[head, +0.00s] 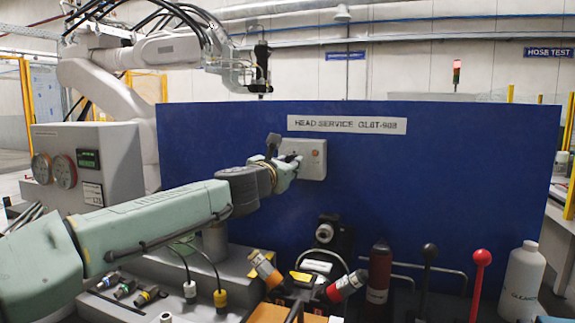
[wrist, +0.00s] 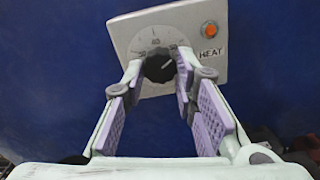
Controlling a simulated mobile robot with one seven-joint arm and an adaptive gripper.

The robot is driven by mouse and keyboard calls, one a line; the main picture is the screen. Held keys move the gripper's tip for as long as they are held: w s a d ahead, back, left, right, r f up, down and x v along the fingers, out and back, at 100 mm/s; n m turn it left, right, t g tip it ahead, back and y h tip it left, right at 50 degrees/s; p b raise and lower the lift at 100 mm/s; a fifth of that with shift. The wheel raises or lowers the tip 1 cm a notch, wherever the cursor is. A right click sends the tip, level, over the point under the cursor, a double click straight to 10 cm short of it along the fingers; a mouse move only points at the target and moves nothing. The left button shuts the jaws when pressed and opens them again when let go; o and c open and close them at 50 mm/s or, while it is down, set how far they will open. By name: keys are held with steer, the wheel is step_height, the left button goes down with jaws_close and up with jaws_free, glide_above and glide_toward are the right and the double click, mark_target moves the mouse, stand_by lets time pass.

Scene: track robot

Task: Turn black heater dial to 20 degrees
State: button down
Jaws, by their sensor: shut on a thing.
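The heater panel (head: 314,160) is a light grey box on the blue board. In the wrist view, the panel (wrist: 190,20) shows a scale, an orange lamp (wrist: 211,30) and the word HEAT. The black heater dial (wrist: 160,67) sits at its lower middle with a pale pointer line aimed to the upper right. My gripper (wrist: 161,72) is shut on the dial, one finger at each side. In the head view, my gripper (head: 291,164) reaches the panel's left part and hides the dial. The scale numbers are too small to read surely.
The blue board (head: 450,150) stands behind the panel. Below are several cables and connectors, a dark red cylinder (head: 379,272), a black-knobbed lever (head: 429,252), a red-knobbed lever (head: 482,258) and a white bottle (head: 522,283). A grey box with gauges (head: 90,160) stands at left.

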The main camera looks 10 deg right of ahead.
steer(key=shift+d+r+n, duration=0.1)
steer(key=shift+n, duration=8.35)
steer(key=shift+r+n, duration=0.1)
steer(key=shift+n, duration=8.35)
steer(key=c, duration=1.3)
jaws_free()
steer(key=shift+s, duration=0.15)
